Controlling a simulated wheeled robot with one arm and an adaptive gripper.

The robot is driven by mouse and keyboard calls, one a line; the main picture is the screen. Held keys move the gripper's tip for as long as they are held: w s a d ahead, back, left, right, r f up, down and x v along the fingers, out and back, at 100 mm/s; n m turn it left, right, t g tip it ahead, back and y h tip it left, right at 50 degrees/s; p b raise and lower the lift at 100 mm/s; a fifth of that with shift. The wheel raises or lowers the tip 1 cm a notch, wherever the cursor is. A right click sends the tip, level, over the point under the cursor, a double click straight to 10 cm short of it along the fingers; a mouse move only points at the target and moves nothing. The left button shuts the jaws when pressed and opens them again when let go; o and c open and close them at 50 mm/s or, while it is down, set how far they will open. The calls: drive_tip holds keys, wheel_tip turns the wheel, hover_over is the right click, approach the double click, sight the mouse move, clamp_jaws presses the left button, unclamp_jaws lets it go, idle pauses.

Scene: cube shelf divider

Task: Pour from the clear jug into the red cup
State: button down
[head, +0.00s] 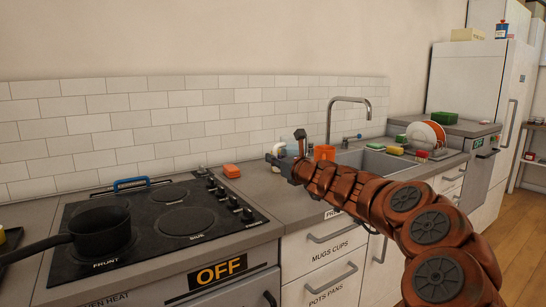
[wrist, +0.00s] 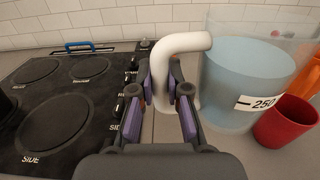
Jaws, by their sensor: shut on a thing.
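The clear jug (wrist: 240,85) stands upright at the right in the wrist view, with pale blue liquid inside and a "250" label. Its white handle (wrist: 178,42) runs between the fingers of my gripper (wrist: 162,98), which is shut on it. The jug's base appears at counter level; I cannot tell if it touches. The red cup (wrist: 285,122) stands upright just right of the jug, close to its base; its inside is not clearly visible. In the head view my gripper (head: 284,166) is over the counter, and my arm mostly hides the jug and cup.
The stove (head: 165,215) with a dark pot (head: 100,232) lies to the left. An orange container (head: 325,152) stands behind the cup area, near the sink and faucet (head: 348,100). A dish rack with plates (head: 425,137) is farther right. An orange block (head: 231,170) sits by the stove.

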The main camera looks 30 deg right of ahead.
sight(282, 145)
drive_tip(key=r+p, duration=0.1)
drive_tip(key=d+m+p, duration=0.1)
drive_tip(key=p, duration=0.1)
drive_tip(key=shift+s+d+r, duration=0.2)
drive_tip(key=shift+r, duration=0.15)
drive_tip(key=d+r+m+p, duration=0.1)
drive_tip(key=p, duration=0.2)
drive_tip(key=shift+r+m+p, duration=0.1)
drive_tip(key=shift+m+p, duration=0.3)
drive_tip(key=d+m+p, duration=0.1)
drive_tip(key=f+m+p, duration=0.1)
drive_tip(key=p, duration=0.1)
drive_tip(key=d+m+g+p, duration=0.1)
drive_tip(key=p, duration=0.1)
drive_tip(key=shift+w+d+f, duration=0.3)
drive_tip(key=shift+f, duration=0.1)
drive_tip(key=shift+d+r+m+p, duration=0.3)
drive_tip(key=shift+r+m+p, duration=0.25)
drive_tip(key=shift+p, duration=3.15)
idle(2.0)
